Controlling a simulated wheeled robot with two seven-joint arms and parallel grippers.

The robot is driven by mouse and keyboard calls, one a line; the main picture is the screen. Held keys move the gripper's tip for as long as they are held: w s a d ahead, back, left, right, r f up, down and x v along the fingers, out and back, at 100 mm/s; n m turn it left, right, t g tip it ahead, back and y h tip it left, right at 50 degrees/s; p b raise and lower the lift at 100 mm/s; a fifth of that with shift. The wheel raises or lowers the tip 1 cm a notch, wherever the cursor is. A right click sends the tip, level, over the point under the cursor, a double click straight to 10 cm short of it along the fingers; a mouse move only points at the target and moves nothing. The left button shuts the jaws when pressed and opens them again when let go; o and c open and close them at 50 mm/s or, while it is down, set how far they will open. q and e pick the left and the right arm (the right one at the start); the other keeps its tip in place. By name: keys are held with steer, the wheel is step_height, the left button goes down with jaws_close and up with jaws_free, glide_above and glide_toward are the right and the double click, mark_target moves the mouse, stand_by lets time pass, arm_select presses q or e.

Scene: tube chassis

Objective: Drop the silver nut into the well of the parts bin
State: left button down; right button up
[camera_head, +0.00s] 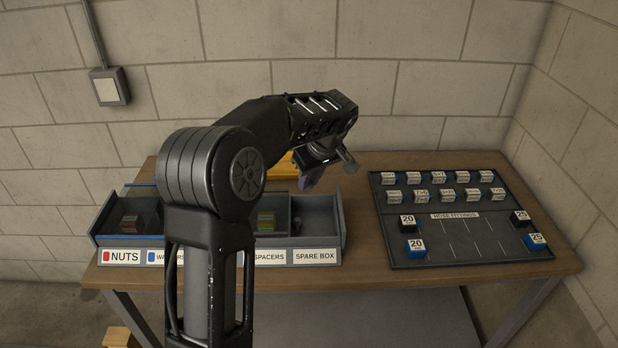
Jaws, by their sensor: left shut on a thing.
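The grey parts bin (336,241) sits on the left half of the bench. Its front labels read NUTS, a partly covered one starting with W, SPACERS and SPARE BOX. My left gripper (323,172) hangs above the back right of the bin, over the spare box side, tilted downward. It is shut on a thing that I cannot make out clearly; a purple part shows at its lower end. I cannot pick out the silver nut. The spare box compartment (316,218) looks mostly empty. My left arm hides the middle of the bin. My right gripper is not in view.
A dark hose fittings board (452,223) with several labelled blocks lies on the right of the wooden bench (358,262). A yellow thing (283,167) stands behind the bin. A block wall (430,95) closes off the back. Bare bench lies between bin and board.

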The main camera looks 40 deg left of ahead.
arm_select(q)
steer(key=shift+f+b, duration=1.45)
steer(key=shift+f, duration=1.3)
steer(key=c, duration=1.2)
jaws_free()
steer(key=shift+c, duration=0.2)
steer(key=b+v, duration=0.1)
steer(key=v, duration=0.7)
steer(key=shift+w+a+f, duration=0.1)
